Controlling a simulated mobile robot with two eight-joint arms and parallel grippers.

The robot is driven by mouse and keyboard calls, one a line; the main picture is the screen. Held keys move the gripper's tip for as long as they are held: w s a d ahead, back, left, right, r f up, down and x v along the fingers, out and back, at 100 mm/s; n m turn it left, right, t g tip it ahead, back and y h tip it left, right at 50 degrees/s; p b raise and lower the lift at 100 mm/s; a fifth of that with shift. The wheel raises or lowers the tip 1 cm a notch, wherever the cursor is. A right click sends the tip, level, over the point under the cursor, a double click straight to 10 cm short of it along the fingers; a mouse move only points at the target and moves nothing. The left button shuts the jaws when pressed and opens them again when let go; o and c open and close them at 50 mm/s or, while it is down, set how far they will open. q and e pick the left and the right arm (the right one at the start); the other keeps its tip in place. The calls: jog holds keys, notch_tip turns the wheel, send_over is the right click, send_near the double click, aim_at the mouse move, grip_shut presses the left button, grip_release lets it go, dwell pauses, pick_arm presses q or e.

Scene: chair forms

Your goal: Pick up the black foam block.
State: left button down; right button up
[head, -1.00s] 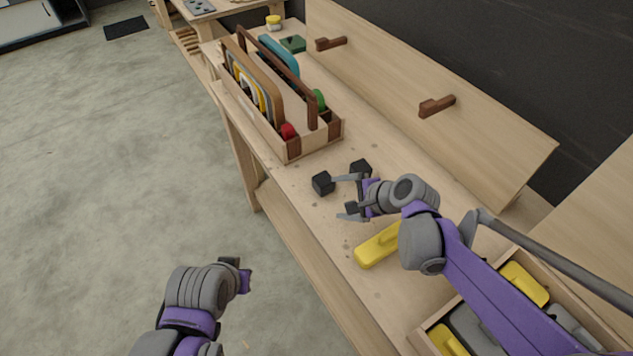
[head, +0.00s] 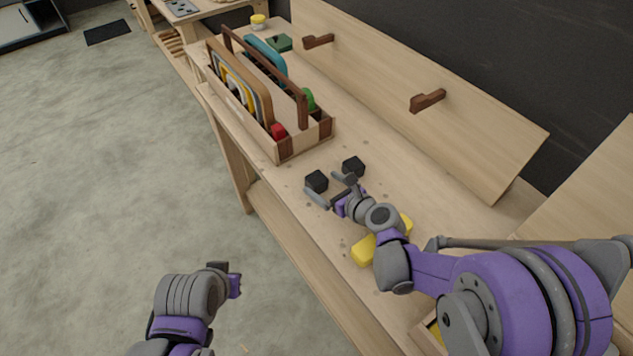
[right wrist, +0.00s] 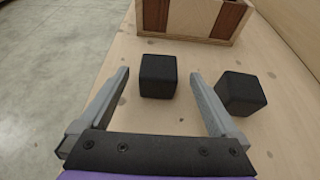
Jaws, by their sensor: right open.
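Two black foam blocks lie on the wooden workbench, one on the left (head: 316,181) and one on the right (head: 353,166). In the right wrist view, the left block (right wrist: 158,76) shows between the fingertips, and the right block (right wrist: 241,93) lies outside the right finger. My right gripper (head: 323,185) is open and empty, its fingers (right wrist: 160,80) reaching toward the left block. Contact cannot be made out. My left gripper (head: 230,280) hangs over the floor at lower left; its jaw opening is unclear.
A wooden caddy (head: 290,150) with upright boards stands just beyond the blocks. A yellow tool (head: 365,250) lies under my right arm. A leaning panel (head: 460,130) with brown handles borders the bench's back.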

aim_at(314, 179)
jog(key=x, duration=0.5)
jog(key=shift+p, duration=0.3)
jog(key=shift+s, duration=0.15)
jog(key=shift+c, duration=0.6)
jog(key=c, duration=1.3)
jog(key=shift+r, duration=0.1)
